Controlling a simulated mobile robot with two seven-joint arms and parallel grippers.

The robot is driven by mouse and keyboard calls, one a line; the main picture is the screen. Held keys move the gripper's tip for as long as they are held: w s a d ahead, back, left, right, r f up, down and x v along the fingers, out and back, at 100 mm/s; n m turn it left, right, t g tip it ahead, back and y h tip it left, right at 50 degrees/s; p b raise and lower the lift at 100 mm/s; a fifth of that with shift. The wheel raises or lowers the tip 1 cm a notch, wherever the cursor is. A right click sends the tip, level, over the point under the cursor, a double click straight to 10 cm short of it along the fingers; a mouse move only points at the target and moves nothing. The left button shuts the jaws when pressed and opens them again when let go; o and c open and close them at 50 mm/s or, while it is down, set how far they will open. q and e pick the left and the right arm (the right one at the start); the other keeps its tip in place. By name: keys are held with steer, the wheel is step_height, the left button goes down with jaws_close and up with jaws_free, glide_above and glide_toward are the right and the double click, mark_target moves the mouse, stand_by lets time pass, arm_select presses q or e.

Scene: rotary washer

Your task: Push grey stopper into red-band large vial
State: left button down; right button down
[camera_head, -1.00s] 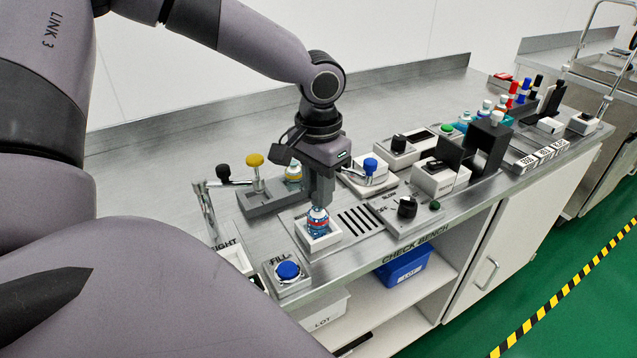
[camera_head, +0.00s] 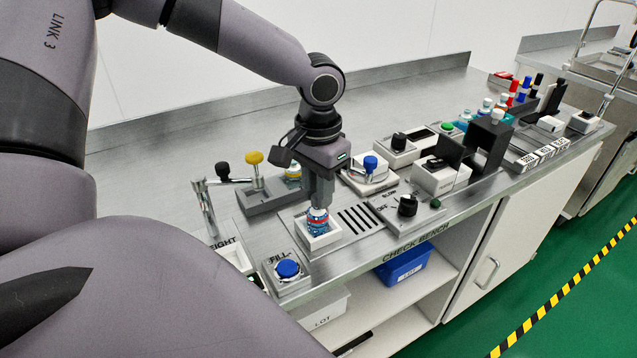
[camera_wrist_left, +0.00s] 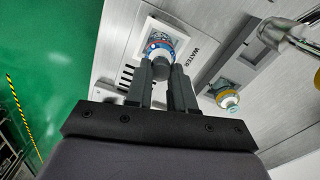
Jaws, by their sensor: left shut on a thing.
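The large vial (camera_head: 318,224) stands upright in a white square holder (camera_head: 334,238) at the bench front; red and blue show on it. It also shows in the left wrist view (camera_wrist_left: 158,42). My left gripper (camera_head: 319,206) points down directly over the vial's top. In the left wrist view its two fingers (camera_wrist_left: 166,66) stand slightly apart, shut on the grey stopper (camera_wrist_left: 162,56). The stopper is at the vial's mouth; how deep it sits, I cannot tell. In the head view the fingers hide the stopper. My right gripper is not in view.
A blue FILL button (camera_head: 288,269) is in front of the holder. A slotted plate (camera_head: 362,220) and a control box with a black knob (camera_head: 407,206) lie to the right.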

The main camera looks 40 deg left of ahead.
arm_select(q)
steer(key=c, duration=0.9)
jaws_free()
steer(key=shift+r, duration=3.6)
